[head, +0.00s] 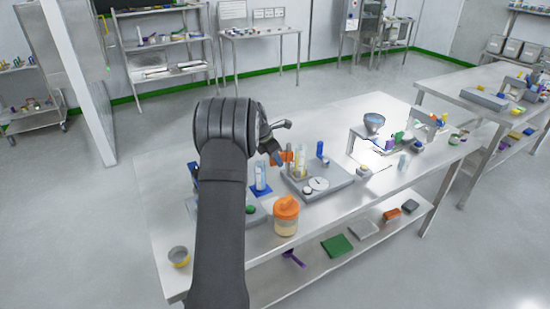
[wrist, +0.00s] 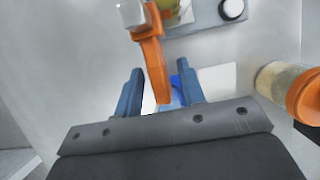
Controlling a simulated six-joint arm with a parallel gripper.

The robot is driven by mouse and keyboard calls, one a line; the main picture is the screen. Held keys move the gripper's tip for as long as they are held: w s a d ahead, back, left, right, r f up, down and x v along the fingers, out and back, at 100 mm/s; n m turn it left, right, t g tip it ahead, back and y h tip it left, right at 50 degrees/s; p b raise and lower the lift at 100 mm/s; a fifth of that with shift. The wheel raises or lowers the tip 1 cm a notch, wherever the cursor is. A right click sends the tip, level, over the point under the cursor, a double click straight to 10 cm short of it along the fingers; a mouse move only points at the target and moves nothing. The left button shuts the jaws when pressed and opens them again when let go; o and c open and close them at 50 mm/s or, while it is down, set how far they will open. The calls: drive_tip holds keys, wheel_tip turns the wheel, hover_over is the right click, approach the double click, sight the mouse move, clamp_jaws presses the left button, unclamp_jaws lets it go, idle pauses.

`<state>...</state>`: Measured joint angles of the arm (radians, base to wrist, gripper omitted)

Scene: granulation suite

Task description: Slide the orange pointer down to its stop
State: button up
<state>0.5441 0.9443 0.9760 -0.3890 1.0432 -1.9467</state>
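The orange pointer (head: 287,156) juts from a post on the grey-based instrument (head: 335,187) with a white dial. It also shows in the wrist view (wrist: 153,66), reaching in between my two blue fingers. My gripper (head: 270,142) is above the bench beside the post; in the wrist view my gripper (wrist: 159,68) is open, one finger on each side of the pointer. A gap shows between the pointer and each finger. The pointer's stop cannot be made out.
A jar with an orange lid (head: 286,208) stands in front of the instrument. A clear vial in a blue holder (head: 261,190) is to its left. A blue-capped bottle (head: 320,150) stands behind. A funnel stand (head: 374,124) is farther right.

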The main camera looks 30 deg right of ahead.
sight(275, 165)
clamp_jaws()
drive_tip(key=shift+f, duration=1.65)
unclamp_jaws()
drive_tip(key=shift+r, duration=0.15)
drive_tip(key=v, duration=1.7)
drive_tip(key=shift+r, duration=0.15)
